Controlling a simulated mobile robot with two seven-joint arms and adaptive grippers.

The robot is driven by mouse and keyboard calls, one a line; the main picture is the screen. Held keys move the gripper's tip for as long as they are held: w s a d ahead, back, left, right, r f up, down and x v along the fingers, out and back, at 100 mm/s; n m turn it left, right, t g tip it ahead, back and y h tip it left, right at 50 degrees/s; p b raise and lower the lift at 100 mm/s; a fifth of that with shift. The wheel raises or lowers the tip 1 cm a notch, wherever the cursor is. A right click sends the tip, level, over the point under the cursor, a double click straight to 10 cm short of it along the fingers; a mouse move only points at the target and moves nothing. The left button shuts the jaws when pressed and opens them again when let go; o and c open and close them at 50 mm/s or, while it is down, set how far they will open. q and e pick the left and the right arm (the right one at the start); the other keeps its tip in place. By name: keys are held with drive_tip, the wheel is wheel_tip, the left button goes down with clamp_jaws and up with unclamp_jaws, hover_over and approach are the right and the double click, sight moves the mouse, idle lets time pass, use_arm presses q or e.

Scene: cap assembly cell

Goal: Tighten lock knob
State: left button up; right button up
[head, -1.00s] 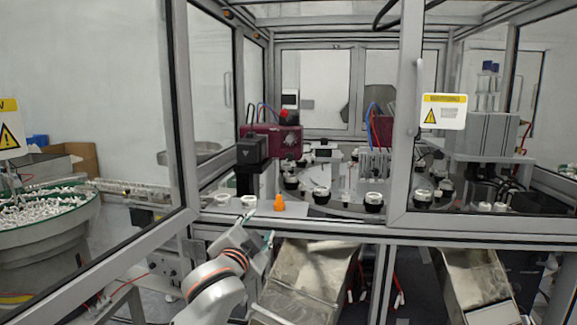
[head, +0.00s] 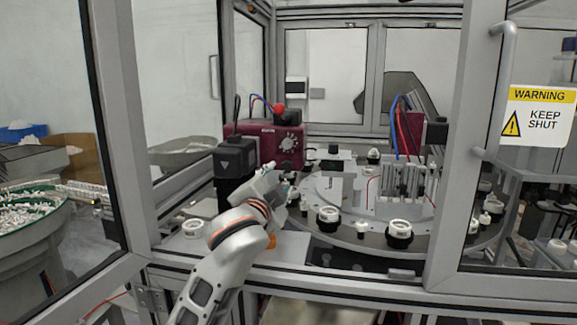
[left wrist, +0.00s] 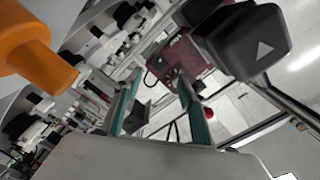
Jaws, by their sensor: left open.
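An orange knob-shaped piece (head: 271,241) stands on the front ledge of the cell, mostly hidden behind my left arm in the head view. It shows large and close in the left wrist view (left wrist: 38,65), at the upper left and outside the jaws. I cannot tell for sure that it is the lock knob. My left gripper (head: 283,181) is inside the cell opening, above and behind the orange piece. Its green-edged fingers (left wrist: 160,73) are apart with nothing between them. My right gripper is not in view.
A black block with a triangle mark (head: 236,158) stands close left of my gripper, before a dark red unit (head: 262,145). A round table (head: 340,232) with several black-and-white caps lies to the right. Frame posts (head: 470,150) bound the opening.

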sight(286, 168)
use_arm(q)
drive_tip(key=w, duration=0.3)
drive_tip(key=w+d+p, duration=0.1)
drive_tip(key=w, duration=0.2)
drive_tip(key=shift+w+d, duration=0.15)
drive_tip(key=shift+w, duration=0.1)
drive_tip(key=shift+w+d, duration=0.1)
drive_tip(key=shift+w, duration=0.45)
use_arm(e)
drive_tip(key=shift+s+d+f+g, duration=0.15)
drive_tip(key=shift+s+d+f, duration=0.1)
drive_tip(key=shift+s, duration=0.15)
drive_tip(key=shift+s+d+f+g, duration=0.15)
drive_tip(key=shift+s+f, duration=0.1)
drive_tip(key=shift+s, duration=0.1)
use_arm(q)
drive_tip(key=c, duration=1.1)
